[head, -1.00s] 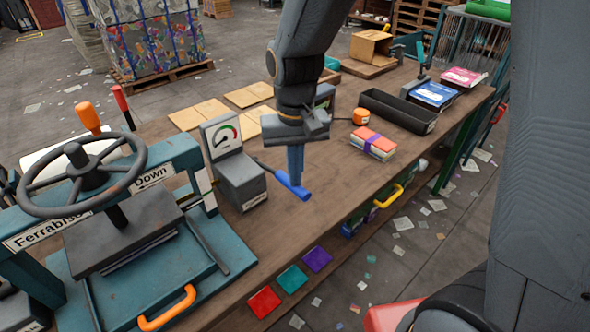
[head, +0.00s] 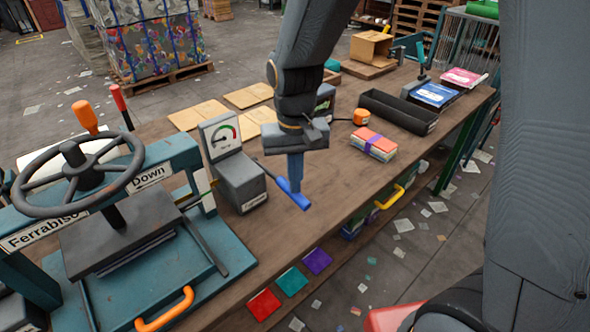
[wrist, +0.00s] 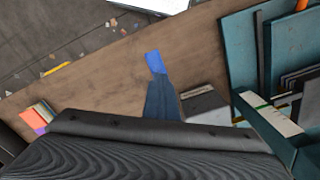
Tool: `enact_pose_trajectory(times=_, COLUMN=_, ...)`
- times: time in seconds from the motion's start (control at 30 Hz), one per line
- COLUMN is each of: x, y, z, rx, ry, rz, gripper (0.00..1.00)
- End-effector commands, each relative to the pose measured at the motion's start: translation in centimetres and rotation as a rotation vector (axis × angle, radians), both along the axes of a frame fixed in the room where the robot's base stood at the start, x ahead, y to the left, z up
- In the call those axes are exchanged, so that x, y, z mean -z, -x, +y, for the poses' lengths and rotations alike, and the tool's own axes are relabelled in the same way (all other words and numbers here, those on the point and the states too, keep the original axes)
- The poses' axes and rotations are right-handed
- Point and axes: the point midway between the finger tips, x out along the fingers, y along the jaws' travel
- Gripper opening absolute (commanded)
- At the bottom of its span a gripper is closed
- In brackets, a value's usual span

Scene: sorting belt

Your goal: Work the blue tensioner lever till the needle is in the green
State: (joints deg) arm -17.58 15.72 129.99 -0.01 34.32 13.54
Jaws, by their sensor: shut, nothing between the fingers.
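The tensioner is a grey box (head: 240,183) on the bench, left of my gripper in the head view. A dark rod runs from it to the blue lever handle (head: 301,202). The white gauge (head: 222,136) behind it has a green and red arc; its needle is too small to read. My gripper (head: 296,187) points down, shut, with its fingertips at the handle and nothing between them. It seems to touch the handle, not grip it. In the wrist view the handle (wrist: 154,62) shows just beyond the fingers (wrist: 160,98).
Left is a teal press with a handwheel (head: 78,180) and an orange handle (head: 165,309). Right are a bundle of coloured cards (head: 373,144) and a long black tray (head: 398,111). The bench between is clear.

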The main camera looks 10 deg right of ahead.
Motion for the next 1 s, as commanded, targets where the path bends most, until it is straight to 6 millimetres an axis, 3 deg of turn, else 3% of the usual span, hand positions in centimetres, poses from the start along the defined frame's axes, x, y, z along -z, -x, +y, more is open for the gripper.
enact_pose_trajectory(times=0.57, x=1.3, y=-0.1, z=0.0, rx=0.0, ry=-0.001, rz=-0.003, gripper=0.0)
enact_pose_trajectory(times=1.0, x=0.7, y=-0.1, z=0.0, rx=0.0, ry=-0.001, rz=-0.003, gripper=0.0)
